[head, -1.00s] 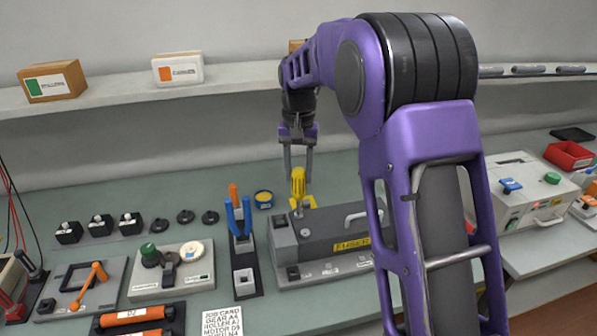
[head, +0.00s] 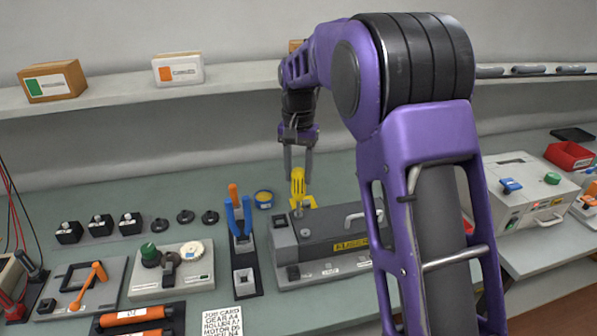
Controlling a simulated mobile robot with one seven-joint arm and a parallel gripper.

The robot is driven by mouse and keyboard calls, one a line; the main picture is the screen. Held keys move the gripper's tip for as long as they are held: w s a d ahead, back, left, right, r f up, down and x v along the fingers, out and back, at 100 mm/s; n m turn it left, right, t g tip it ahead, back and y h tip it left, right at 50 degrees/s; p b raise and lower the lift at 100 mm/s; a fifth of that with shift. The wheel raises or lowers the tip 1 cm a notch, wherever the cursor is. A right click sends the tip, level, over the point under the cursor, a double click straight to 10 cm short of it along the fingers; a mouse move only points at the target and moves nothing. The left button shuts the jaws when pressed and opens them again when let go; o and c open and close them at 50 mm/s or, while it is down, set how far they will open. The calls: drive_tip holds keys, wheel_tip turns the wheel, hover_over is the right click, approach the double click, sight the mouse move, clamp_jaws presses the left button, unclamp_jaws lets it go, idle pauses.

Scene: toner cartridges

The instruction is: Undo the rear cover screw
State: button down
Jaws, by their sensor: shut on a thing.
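The grey fuser unit (head: 325,236) with a yellow label stands on the bench in the head view, left of my arm's lower link. A yellow-handled screwdriver (head: 298,183) stands upright over the unit's rear left part. My gripper (head: 298,172) points down from above, with one finger on each side of the screwdriver handle, and is shut on it. The screwdriver's tip and the rear cover screw cannot be made out, so I cannot tell whether they touch. My arm hides the unit's right end.
A tool stand (head: 240,240) with blue-handled pliers is just left of the unit. A small yellow-topped tin (head: 264,199) sits behind it. A shelf (head: 215,97) with boxes runs along the wall. A white machine (head: 525,195) stands at right. The bench behind the unit is mostly clear.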

drive_tip(key=shift+f, duration=0.45)
idle(0.3)
drive_tip(key=n, duration=0.7)
